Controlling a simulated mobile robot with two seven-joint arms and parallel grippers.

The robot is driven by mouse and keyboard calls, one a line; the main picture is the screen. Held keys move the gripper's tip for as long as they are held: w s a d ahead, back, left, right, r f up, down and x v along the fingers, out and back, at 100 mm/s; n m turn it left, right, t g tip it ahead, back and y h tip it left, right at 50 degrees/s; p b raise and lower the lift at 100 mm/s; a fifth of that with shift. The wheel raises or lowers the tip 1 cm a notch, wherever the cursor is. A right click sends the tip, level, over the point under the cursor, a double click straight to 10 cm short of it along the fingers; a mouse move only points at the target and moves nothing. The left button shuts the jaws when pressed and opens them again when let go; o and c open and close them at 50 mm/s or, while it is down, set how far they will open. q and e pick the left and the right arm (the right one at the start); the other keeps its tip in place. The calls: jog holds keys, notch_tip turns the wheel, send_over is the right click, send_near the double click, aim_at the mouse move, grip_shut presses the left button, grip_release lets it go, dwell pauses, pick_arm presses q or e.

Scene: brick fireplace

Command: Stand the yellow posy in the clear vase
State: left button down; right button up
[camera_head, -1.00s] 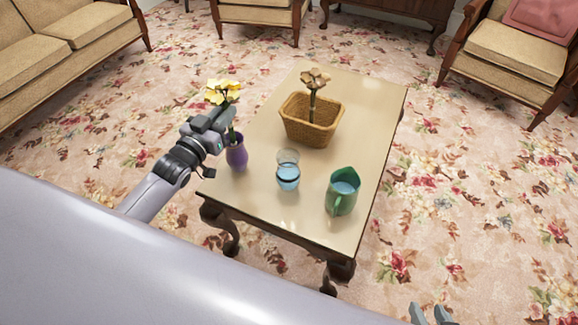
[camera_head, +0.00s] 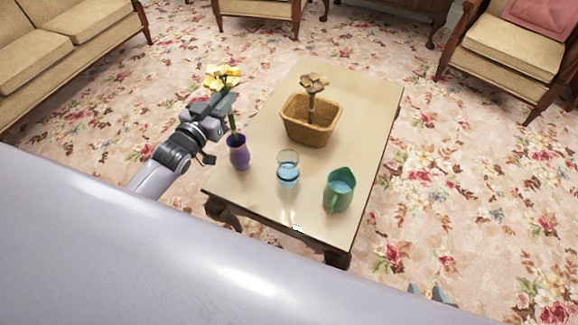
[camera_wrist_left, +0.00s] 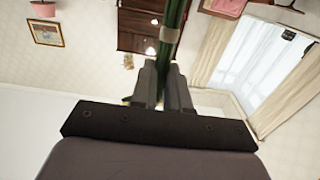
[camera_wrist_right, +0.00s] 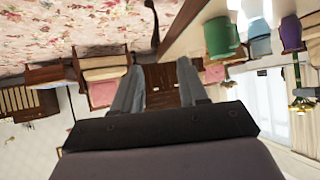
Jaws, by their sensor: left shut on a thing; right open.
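The yellow posy (camera_head: 222,76) has a long green stem, which also shows in the left wrist view (camera_wrist_left: 173,25). My left gripper (camera_head: 229,103) is shut on the stem just below the blooms. The stem runs down to the mouth of the purple vase (camera_head: 239,155); its lower end is hidden there. The clear vase (camera_head: 288,174), with bluish water in it, stands upright to the right of the purple vase, with no flower in it. My right gripper (camera_wrist_right: 158,85) is open and empty; only its tips (camera_head: 432,293) show at the head view's bottom edge.
A green pitcher (camera_head: 339,192) stands right of the clear vase, near the table's front. A wicker basket (camera_head: 310,128) with a brown flower (camera_head: 313,82) stands behind. The far part of the low table (camera_head: 345,85) is clear. Chairs and a sofa stand beyond.

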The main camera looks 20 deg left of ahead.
aim_at(221, 90)
pick_arm(q)
jog(key=shift+r+p, duration=0.75)
jog(key=shift+r, duration=0.2)
jog(key=shift+r+p, duration=0.65)
pick_arm(e)
jog(key=shift+s+d+r, duration=0.15)
jog(key=shift+d+r, duration=0.05)
jog(key=shift+r, duration=0.25)
jog(key=shift+s+d+r, duration=0.15)
jog(key=shift+d+r, duration=0.05)
jog(key=shift+r, duration=0.2)
jog(key=shift+f, duration=0.1)
